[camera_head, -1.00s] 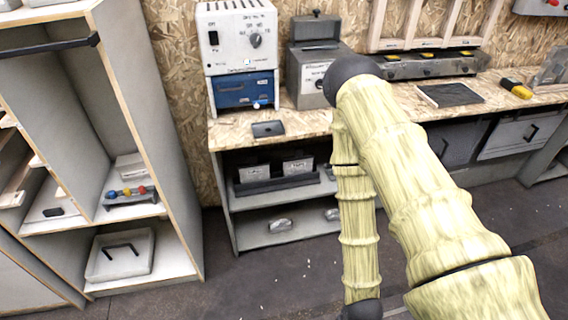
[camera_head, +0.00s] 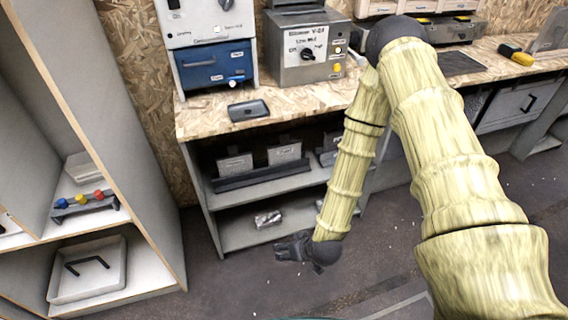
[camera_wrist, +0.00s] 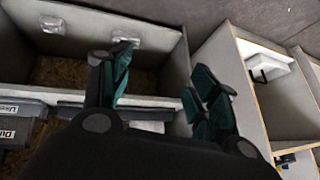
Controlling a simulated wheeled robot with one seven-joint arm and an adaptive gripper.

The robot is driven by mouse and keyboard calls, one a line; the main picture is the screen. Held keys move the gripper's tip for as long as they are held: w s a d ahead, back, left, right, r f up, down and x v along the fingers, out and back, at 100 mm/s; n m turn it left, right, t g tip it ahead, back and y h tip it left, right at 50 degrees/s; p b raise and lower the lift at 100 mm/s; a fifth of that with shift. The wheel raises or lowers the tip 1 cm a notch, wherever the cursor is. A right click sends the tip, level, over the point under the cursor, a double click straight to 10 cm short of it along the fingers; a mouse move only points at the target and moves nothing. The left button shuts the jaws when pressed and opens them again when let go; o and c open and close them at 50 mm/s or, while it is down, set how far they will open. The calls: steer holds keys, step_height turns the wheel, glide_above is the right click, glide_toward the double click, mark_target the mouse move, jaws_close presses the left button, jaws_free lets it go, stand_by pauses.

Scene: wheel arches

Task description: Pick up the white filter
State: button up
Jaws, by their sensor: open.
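A small whitish, silvery block (camera_head: 268,218) lies on the bottom shelf of the workbench in the head view; I cannot tell for certain that it is the white filter. In the wrist view, one whitish block (camera_wrist: 125,37) lies near the left fingertip and another whitish block (camera_wrist: 52,24) lies farther left. My gripper (camera_head: 283,248) is in front of and below the bottom shelf, apart from the block. In the wrist view my gripper (camera_wrist: 168,88) has its green-padded fingers spread, with nothing held between them.
The workbench's middle shelf (camera_head: 213,198) holds grey labelled bins (camera_head: 284,155). A dark small tray (camera_head: 248,110) lies on the benchtop. At left, a shelving unit (camera_head: 155,235) holds a white tray (camera_head: 110,285) with a black handle.

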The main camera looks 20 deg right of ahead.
steer(key=w+t+b, duration=0.4)
steer(key=w+b, duration=0.2)
steer(key=w, duration=0.6)
steer(key=t+h+b, duration=0.2)
steer(key=t+b, duration=0.6)
steer(key=b, duration=0.2)
glide_toward(285, 137)
steer(key=w, duration=0.2)
steer(key=w+b, duration=0.1)
steer(key=w, duration=0.2)
steer(key=shift+w+r, duration=0.2)
steer(key=shift+r, duration=0.05)
steer(key=w+b, duration=0.1)
steer(key=w, duration=0.1)
steer(key=w+b, duration=0.1)
steer(key=w, duration=0.1)
steer(key=shift+w+a+f, duration=0.15)
steer(key=shift+w+b, duration=0.3)
steer(key=shift+w, duration=0.25)
jaws_close()
